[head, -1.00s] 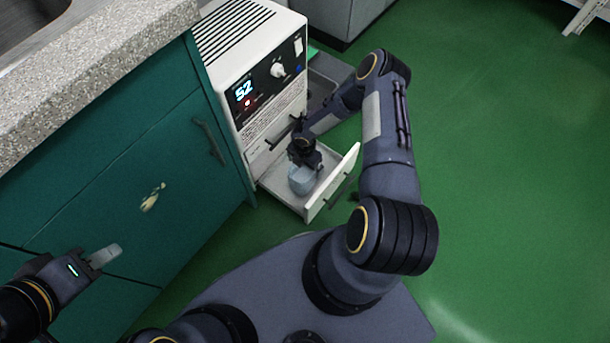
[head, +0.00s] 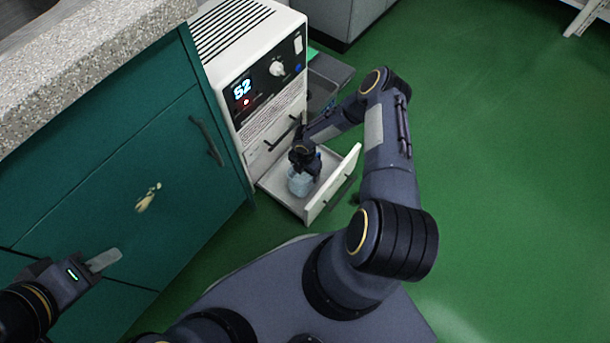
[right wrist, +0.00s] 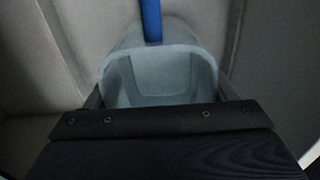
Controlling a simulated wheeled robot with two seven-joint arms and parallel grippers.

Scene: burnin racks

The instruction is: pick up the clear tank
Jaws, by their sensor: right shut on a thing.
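The clear tank (head: 299,184) is a small, pale, see-through container in the open drawer (head: 329,193) of the white machine. My right gripper (head: 304,166) is over it and shut on it. In the right wrist view, the clear tank (right wrist: 160,75) sits between the two fingers, one at each side. The gripper body hides its near part. I cannot tell whether its base touches the drawer floor. My left gripper (head: 104,260) is at the lower left, away from the tank; its finger gap does not show.
The white machine (head: 255,75) with a lit display stands beside the green cabinet (head: 120,190) with its speckled countertop (head: 90,65). A blue strip (right wrist: 151,20) lies above the tank in the right wrist view. Green floor (head: 500,180) is clear to the right.

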